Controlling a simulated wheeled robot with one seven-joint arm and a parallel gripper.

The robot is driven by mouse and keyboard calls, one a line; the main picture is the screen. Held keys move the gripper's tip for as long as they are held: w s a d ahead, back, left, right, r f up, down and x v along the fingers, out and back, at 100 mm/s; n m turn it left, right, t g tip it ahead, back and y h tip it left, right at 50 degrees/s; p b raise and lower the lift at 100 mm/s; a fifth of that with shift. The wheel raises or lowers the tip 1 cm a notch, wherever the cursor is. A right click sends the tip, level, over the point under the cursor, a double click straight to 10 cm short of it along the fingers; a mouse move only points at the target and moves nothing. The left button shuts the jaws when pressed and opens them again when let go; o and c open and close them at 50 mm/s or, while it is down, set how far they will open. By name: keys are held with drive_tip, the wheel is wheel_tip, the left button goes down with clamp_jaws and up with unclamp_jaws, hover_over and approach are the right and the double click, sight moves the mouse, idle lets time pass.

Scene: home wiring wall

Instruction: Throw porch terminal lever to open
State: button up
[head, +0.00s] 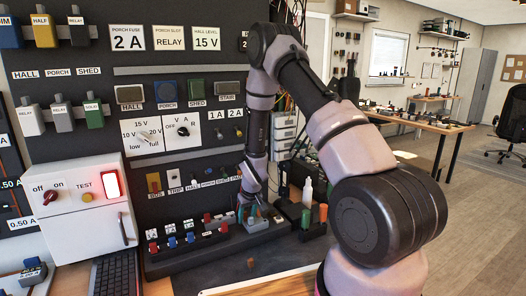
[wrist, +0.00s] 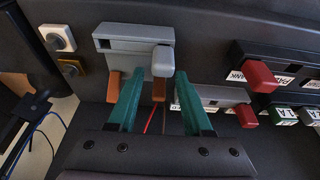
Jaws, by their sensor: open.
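In the wrist view a grey terminal block (wrist: 120,42) lies just beyond my fingertips. A light grey lever knob (wrist: 163,60) sits at its right end, with orange parts (wrist: 113,84) below the block. My gripper (wrist: 160,80) has two teal fingers spread apart, with the knob ahead of the gap between them and nothing held. I cannot tell whether a finger touches it. No porch label is readable on this block. In the head view my gripper (head: 246,213) is low at the panel's foot, over a small grey block (head: 257,226).
Right in the wrist view are a block with a red lever (wrist: 261,75) and a grey block with a red-orange end (wrist: 246,115). In the head view, several red and blue levers (head: 172,242) stand left of my gripper. Bottles (head: 307,190) stand close on its right.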

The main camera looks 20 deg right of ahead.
drive_tip(key=shift+s+f+t, duration=0.1)
drive_tip(key=shift+s+t, duration=0.1)
drive_tip(key=shift+t, duration=0.1)
drive_tip(key=shift+r, duration=0.3)
drive_tip(key=s+d+r+m, duration=0.1)
drive_tip(key=s+r, duration=0.1)
drive_tip(key=r, duration=0.7)
drive_tip(key=s+d+r, duration=0.1)
drive_tip(key=s+r, duration=0.2)
drive_tip(key=r, duration=0.7)
drive_tip(key=s+d+r+m+t, duration=0.1)
drive_tip(key=s+d+r, duration=0.1)
drive_tip(key=r, duration=0.7)
drive_tip(key=shift+s+r+m, duration=0.25)
drive_tip(key=shift+r+m, duration=0.05)
drive_tip(key=s+d+r+m+t+y, duration=0.1)
drive_tip(key=s+r+m+t, duration=0.1)
drive_tip(key=s+r, duration=1.6)
drive_tip(key=shift+s+d+r+m, duration=0.3)
drive_tip(key=shift+s+d+m, duration=0.1)
drive_tip(key=shift+s+m, duration=0.6)
